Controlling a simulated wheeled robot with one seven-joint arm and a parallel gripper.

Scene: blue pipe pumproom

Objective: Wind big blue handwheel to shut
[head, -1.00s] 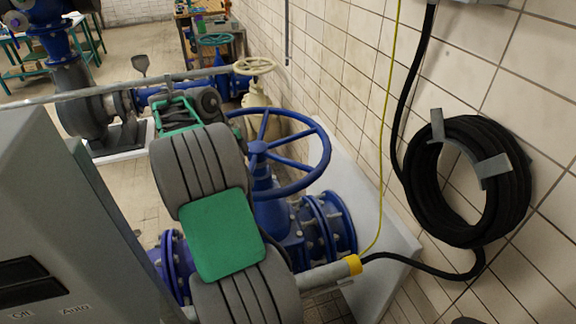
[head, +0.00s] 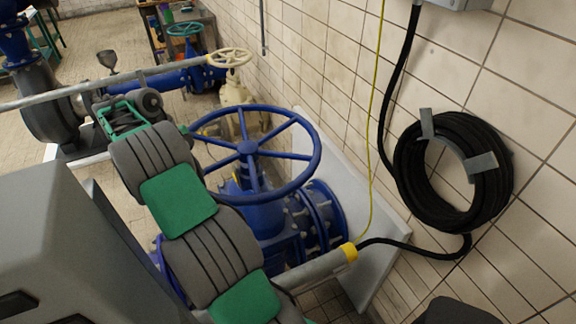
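The big blue handwheel (head: 300,155) stands in the middle of the head view on a blue valve (head: 262,215). It has a thick round rim, several spokes and a central hub. My grey and green arm reaches up from the bottom to the left of the wheel and covers part of the valve. The arm's far end, with my gripper (head: 194,131), lies by the left part of the rim. The gripper's fingers are too small and too hidden to make out. I cannot tell whether they touch the rim.
A cream handwheel (head: 230,58) and a teal handwheel (head: 184,30) stand farther back. A grey rail (head: 170,68) crosses behind my arm. A black hose coil (head: 408,190) hangs on the tiled wall at right. A grey cabinet (head: 60,240) fills the lower left.

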